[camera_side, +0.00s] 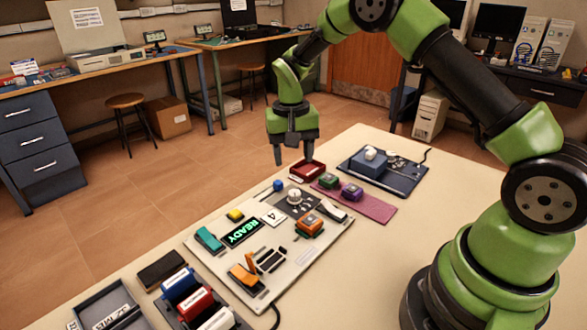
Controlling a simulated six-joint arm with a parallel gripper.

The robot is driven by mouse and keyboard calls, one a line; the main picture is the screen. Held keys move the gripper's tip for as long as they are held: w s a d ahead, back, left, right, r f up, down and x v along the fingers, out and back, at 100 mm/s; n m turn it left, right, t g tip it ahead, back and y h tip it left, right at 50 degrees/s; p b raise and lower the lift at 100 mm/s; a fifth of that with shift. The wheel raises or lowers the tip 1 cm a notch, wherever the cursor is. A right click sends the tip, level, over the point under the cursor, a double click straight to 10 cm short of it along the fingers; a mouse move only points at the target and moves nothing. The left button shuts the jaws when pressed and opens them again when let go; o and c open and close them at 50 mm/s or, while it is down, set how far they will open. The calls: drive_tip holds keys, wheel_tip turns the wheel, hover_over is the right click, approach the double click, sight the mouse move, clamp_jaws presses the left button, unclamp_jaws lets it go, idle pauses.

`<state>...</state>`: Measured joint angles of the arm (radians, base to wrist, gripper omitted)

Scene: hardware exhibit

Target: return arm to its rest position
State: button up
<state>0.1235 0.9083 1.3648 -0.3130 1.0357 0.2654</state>
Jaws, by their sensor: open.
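My gripper (291,155) hangs above the far edge of the table, with its two fingers pointing down. The fingers are apart and nothing shows between them. It is above and a little left of a small dark red tray (307,172), with the right finger close to that tray in the picture; I cannot tell whether they touch. My green and black arm arches from its base at the lower right over to the gripper.
A pale control panel (304,257) with a READY display (242,233) and several coloured controls lies on the cream table (365,281). A purple mat (376,208) and a dark board (405,184) lie beyond. Coloured blocks (194,304) stand front left.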

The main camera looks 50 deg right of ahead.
drive_tip(key=shift+r, duration=0.25)
drive_tip(key=s+a+r+n+t+y, duration=0.15)
drive_tip(key=s+r, duration=0.25)
drive_tip(key=r, duration=0.4)
drive_tip(key=s+a+r+t+h, duration=0.1)
drive_tip(key=s+a+r+t, duration=0.2)
drive_tip(key=r, duration=0.5)
drive_tip(key=s+a+r+n+t+y, duration=0.1)
drive_tip(key=s, duration=0.7)
drive_tip(key=s+a+r+n+t+y, duration=0.1)
drive_tip(key=s+a+r+t, duration=0.1)
drive_tip(key=s, duration=0.7)
drive_tip(key=shift+a+r, duration=0.25)
